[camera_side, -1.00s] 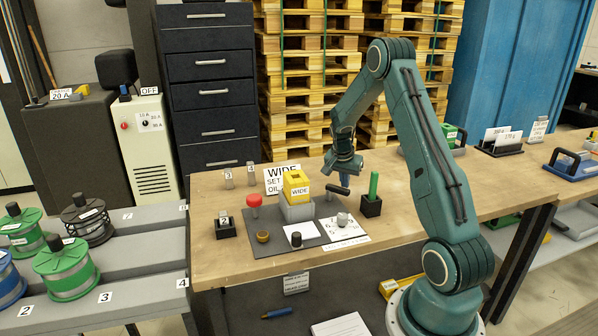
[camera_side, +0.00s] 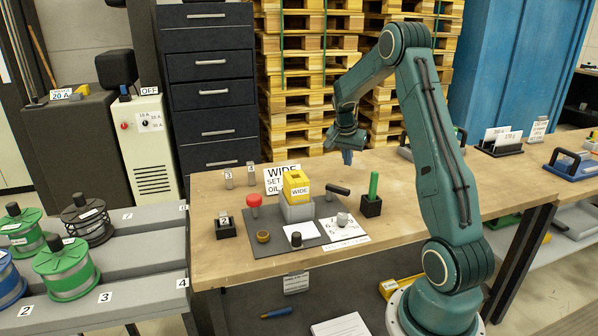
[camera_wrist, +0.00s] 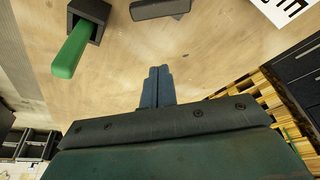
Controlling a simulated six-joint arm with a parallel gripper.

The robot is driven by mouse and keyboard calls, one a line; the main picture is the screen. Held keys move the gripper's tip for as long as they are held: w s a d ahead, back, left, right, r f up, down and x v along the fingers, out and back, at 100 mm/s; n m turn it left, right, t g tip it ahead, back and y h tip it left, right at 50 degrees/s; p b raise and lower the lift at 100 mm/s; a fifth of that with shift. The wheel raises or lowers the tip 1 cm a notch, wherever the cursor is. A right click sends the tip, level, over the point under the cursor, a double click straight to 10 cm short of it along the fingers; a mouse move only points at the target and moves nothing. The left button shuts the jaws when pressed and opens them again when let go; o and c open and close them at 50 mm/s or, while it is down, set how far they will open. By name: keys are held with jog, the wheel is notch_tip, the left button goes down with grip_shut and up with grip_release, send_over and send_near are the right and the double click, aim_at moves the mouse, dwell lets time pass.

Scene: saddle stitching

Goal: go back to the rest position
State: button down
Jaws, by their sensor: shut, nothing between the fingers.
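My gripper (camera_side: 347,157) is shut and empty, pointing down above the back part of the wooden bench (camera_side: 420,195). It also shows in the wrist view (camera_wrist: 156,86), its fingers together over bare wood. A dark T-shaped tool (camera_side: 338,190) lies at the edge of the grey mat, below and left of my gripper; its dark bar is at the top of the wrist view (camera_wrist: 160,8). A green-handled tool (camera_side: 373,185) stands in a black block (camera_side: 371,207), right of the dark tool. My gripper touches none of these.
A yellow block marked WIDE (camera_side: 296,184) sits on a grey base on the mat (camera_side: 275,238). A red-topped tool (camera_side: 254,201), a small black block (camera_side: 226,230) and a WIDE sign (camera_side: 283,172) stand around it. Pallets (camera_side: 295,90) are stacked behind the bench.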

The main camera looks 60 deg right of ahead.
jog(key=a+r+n+t, duration=0.2)
jog(key=a+r+n, duration=0.2)
jog(key=a+r, duration=0.55)
jog(key=a+r+n+t, duration=0.1)
jog(key=a+r+n, duration=0.35)
jog(key=a, duration=0.95)
jog(key=s+a+n+t+y, duration=0.2)
jog(key=s+a+n, duration=0.7)
jog(key=s+a, duration=0.5)
jog(key=a+y, duration=0.1)
jog(key=a, duration=0.3)
jog(key=shift+s+a+r+t+y, duration=0.15)
jog(key=shift+s+r+t+y, duration=0.15)
jog(key=shift+r+y, duration=0.1)
jog(key=shift+w+n, duration=0.1)
jog(key=shift+n, duration=0.15)
